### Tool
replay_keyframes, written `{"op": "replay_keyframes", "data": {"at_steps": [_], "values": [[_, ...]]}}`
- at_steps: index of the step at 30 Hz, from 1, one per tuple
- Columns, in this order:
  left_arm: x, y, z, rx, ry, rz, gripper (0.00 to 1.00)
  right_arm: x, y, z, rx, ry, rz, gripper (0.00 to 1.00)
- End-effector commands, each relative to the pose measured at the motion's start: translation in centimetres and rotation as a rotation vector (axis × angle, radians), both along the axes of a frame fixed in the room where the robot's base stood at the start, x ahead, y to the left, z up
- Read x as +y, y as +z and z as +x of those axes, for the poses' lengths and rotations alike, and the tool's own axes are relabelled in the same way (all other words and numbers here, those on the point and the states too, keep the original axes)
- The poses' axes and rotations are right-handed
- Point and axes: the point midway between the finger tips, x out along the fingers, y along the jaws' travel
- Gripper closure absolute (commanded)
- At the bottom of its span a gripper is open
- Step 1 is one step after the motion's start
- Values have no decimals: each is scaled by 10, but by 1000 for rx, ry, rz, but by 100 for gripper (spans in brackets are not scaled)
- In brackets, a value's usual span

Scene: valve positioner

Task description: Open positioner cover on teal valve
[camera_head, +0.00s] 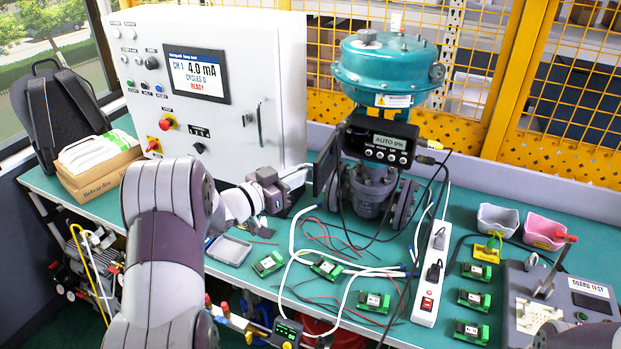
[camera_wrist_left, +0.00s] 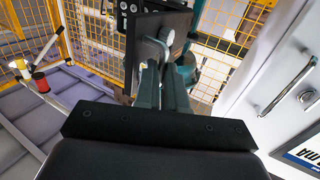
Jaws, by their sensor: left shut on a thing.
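The teal valve (camera_head: 388,68) stands on the bench with its domed actuator on top. Its black positioner (camera_head: 380,140) shows "AUTO 0%" and a row of buttons. The dark cover (camera_head: 327,160) stands out from the positioner's left side, swung open, and the display face is exposed. My left gripper (camera_head: 303,175) reaches in from the left and is shut on the cover. In the left wrist view the gripper fingers (camera_wrist_left: 163,82) close at the dark cover panel (camera_wrist_left: 146,28), by a round knob. The exact grip is partly hidden. My right gripper is not in view.
A white control cabinet (camera_head: 222,95) stands close on the left, behind my arm. White cables and several green boards (camera_head: 325,267) lie on the teal bench. A power strip (camera_head: 431,275), bins (camera_head: 497,218) and a board tester (camera_head: 560,300) are at the right.

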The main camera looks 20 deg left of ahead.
Motion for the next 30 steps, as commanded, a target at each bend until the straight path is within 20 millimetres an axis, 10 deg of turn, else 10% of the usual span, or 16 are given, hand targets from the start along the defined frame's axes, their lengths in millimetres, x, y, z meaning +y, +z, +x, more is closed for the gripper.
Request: {"op": "replay_keyframes", "data": {"at_steps": [25, 27, 30], "values": [[22, 17, 11, -36, -1, 5, 100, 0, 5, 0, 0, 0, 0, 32], [22, 17, 11, -37, -1, 6, 71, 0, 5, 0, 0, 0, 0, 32], [22, 17, 11, -38, -1, 5, 65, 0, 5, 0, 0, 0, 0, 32]]}}
